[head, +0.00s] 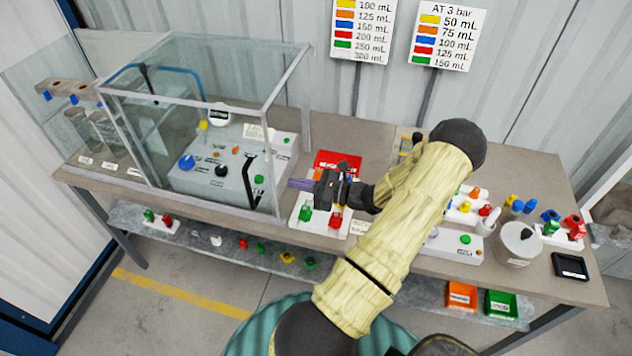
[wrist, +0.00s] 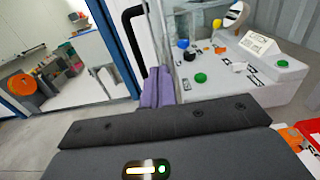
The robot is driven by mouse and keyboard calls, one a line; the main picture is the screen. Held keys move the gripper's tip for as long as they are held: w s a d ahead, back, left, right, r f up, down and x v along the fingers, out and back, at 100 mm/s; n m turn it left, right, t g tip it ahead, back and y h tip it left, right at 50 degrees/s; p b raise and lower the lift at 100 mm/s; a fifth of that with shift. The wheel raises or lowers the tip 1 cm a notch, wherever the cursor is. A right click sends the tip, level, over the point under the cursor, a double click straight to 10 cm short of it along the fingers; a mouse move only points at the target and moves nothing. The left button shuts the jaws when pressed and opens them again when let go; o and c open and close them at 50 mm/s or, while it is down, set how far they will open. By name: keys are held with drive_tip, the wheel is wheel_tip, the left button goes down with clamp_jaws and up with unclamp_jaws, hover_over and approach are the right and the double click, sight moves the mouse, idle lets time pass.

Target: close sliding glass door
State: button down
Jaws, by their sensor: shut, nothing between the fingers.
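The glass enclosure (head: 190,50) stands on the bench at the left, with clear panes in a grey frame. A black bracket-shaped handle (head: 249,180) shows near its right front corner; it also shows upright in the wrist view (wrist: 137,45). I cannot tell clearly how far the sliding pane stands open. My gripper (head: 298,184) is just right of that corner, its purple fingers pointing left. In the wrist view, the shut, empty fingers (wrist: 157,90) are just right of the handle in the picture; contact cannot be told.
A white pump unit (head: 225,165) with coloured knobs sits inside the enclosure. A small white tray with green and red fittings (head: 305,213) is below my gripper. Another glass pane (head: 40,80) reaches out at the far left. More fittings and a white jar (head: 518,243) stand at the right.

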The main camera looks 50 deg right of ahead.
drive_tip(key=shift+p+x, duration=0.65)
drive_tip(key=shift+x, duration=1.15)
drive_tip(key=shift+w, duration=0.15)
